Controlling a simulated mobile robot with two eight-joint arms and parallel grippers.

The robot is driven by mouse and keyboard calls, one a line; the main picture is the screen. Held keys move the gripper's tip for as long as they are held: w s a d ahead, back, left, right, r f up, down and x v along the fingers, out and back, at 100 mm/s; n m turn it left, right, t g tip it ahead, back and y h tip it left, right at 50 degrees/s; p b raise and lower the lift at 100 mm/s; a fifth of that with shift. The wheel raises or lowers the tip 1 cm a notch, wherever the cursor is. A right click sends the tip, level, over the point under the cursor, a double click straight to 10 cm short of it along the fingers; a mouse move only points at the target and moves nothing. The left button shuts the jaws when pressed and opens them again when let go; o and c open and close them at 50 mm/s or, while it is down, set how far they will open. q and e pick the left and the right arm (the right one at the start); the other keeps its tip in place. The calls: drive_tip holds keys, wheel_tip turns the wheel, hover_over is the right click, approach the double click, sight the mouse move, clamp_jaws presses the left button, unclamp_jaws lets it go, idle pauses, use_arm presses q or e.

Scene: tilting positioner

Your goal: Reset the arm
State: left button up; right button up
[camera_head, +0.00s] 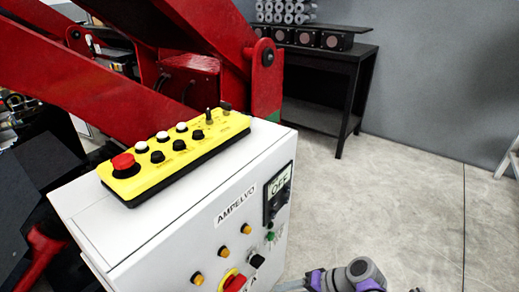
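The red arm of the tilting positioner (75,92) crosses the upper left, sloping down to the right, with more red beams behind it. A yellow control box (175,152) lies on top of the white cabinet (150,235). It carries a red mushroom button (123,162), several white and black buttons, and small toggle switches at its far end. Part of my arm (352,275) shows at the bottom; no gripper fingers are visible.
A black table (330,62) with dark boxes and grey cylinders stands against the grey wall. The concrete floor at the right is clear, with a dark line across it. A light-coloured frame leg (509,160) shows at the right edge.

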drive_tip(key=s+d+n+t+h, duration=0.1)
drive_tip(key=s+d+n+h, duration=0.1)
drive_tip(key=s+d+h, duration=0.5)
drive_tip(key=s+d+n+t+h, duration=0.1)
drive_tip(key=s+d+h, duration=0.15)
drive_tip(key=s, duration=0.95)
use_arm(q)
wheel_tip(320, 180, up, 26)
drive_tip(key=w+t+p, duration=0.1)
drive_tip(key=p, duration=2.2)
drive_tip(key=shift+r, duration=0.2)
use_arm(e)
wheel_tip(320, 180, up, 26)
drive_tip(key=w, duration=0.1)
drive_tip(key=shift+w+d+r+t, duration=0.2)
drive_tip(key=shift+w+d+t, duration=0.1)
drive_tip(key=shift+t, duration=0.1)
use_arm(q)
drive_tip(key=shift+s, duration=0.1)
use_arm(e)
drive_tip(key=shift+s, duration=0.1)
